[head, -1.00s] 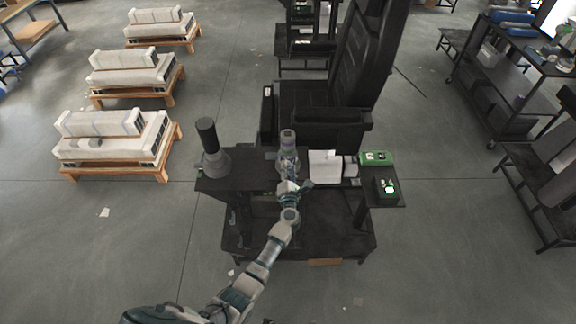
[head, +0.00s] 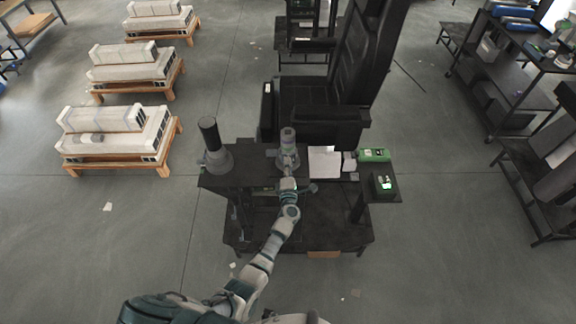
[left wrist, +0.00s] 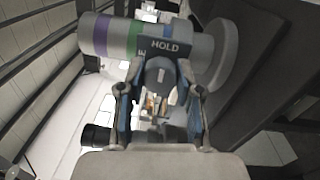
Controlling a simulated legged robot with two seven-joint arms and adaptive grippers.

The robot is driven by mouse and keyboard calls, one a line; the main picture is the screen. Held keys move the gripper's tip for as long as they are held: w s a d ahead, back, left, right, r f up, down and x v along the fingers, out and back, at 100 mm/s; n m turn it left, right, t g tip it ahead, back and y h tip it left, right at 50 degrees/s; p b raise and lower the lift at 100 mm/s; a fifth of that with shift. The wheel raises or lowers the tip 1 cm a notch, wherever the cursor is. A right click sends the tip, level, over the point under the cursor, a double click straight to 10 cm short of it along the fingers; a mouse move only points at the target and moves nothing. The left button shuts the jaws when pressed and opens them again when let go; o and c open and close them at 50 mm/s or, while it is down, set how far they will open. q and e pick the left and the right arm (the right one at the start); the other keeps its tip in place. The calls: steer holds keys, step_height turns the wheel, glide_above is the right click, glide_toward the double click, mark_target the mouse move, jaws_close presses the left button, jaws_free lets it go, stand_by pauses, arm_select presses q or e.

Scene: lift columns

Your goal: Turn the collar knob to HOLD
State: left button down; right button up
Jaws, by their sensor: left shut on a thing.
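The lift column (head: 288,140) stands on the dark bench in the head view, grey with a purple band. In the left wrist view the column (left wrist: 205,48) lies across the top, with purple and green bands and a dark blue collar (left wrist: 168,48) reading HOLD. Part of another word shows at the collar's left edge. The grey collar knob (left wrist: 158,72) sits just below HOLD, between the fingers. My left gripper (left wrist: 160,92) is shut on the knob; it also shows in front of the column in the head view (head: 287,182). My right gripper is out of view.
A second column with a dark top (head: 209,135) stands at the bench's left. White sheets (head: 324,161), a green box (head: 373,155) and a dark box with a lit green face (head: 385,185) are on the right. A large black seat (head: 320,122) stands behind.

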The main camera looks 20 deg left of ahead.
arm_select(q)
steer(key=shift+d+f, duration=0.1)
steer(key=c, duration=0.8)
jaws_free()
steer(key=shift+o, duration=0.2)
steer(key=shift+w, duration=0.1)
steer(key=v, duration=1.2)
steer(key=shift+d, duration=0.1)
